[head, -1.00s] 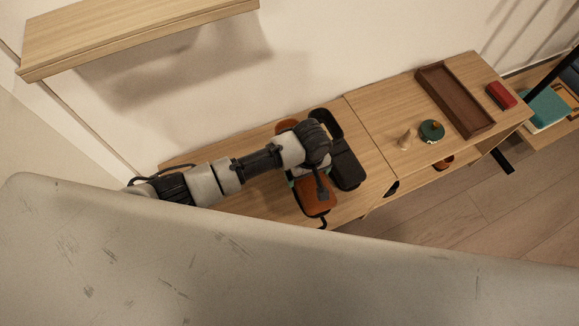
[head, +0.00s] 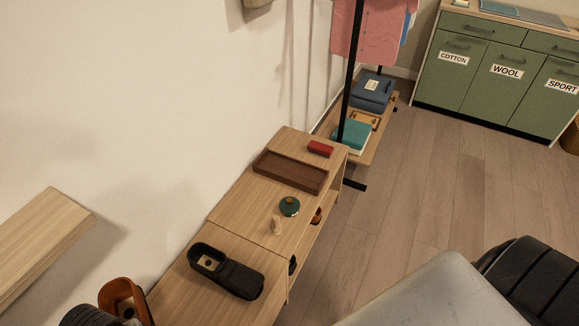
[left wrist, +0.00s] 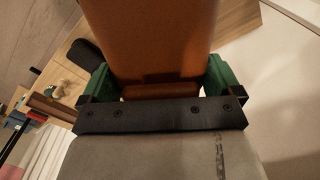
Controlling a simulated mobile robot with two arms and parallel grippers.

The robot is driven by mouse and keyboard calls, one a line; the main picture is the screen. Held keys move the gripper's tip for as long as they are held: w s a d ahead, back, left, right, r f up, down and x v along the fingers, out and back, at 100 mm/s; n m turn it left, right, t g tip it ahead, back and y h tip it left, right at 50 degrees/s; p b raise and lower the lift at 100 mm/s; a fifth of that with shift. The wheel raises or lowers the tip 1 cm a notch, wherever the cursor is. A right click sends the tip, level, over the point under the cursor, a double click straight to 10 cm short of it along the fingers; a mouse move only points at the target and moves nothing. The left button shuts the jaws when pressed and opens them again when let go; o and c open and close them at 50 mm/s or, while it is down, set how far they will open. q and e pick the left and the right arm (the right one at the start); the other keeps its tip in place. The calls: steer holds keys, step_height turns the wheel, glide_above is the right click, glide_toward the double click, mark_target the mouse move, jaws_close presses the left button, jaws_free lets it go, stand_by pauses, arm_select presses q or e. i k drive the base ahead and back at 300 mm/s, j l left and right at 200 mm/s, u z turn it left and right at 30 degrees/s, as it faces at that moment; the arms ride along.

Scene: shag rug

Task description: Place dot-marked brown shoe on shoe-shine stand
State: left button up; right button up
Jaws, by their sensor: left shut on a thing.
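The brown shoe (head: 118,296) shows at the bottom left of the head view, partly cut off by the frame edge. A pale spot shows inside its opening. In the left wrist view the orange-brown shoe (left wrist: 152,38) fills the top middle. My left gripper (left wrist: 160,82) has its green fingers on both sides of the shoe and is shut on it. In the head view only a dark part of my left arm shows beside the shoe. My right gripper is not in view. I cannot make out a shoe-shine stand in these frames.
Open floor (head: 415,190) lies to the right.

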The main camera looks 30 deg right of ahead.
mark_target(291, 170)
steer(key=i+l, duration=0.1)
steer(key=l, duration=0.25)
steer(key=i+l, duration=0.1)
steer(key=l, duration=0.3)
steer(key=i+l, duration=0.1)
steer(key=l, duration=0.25)
steer(key=i+l, duration=0.1)
steer(key=l, duration=0.3)
steer(key=i+l, duration=0.1)
steer(key=l, duration=0.25)
steer(key=i+l, duration=0.8)
steer(key=l, duration=0.15)
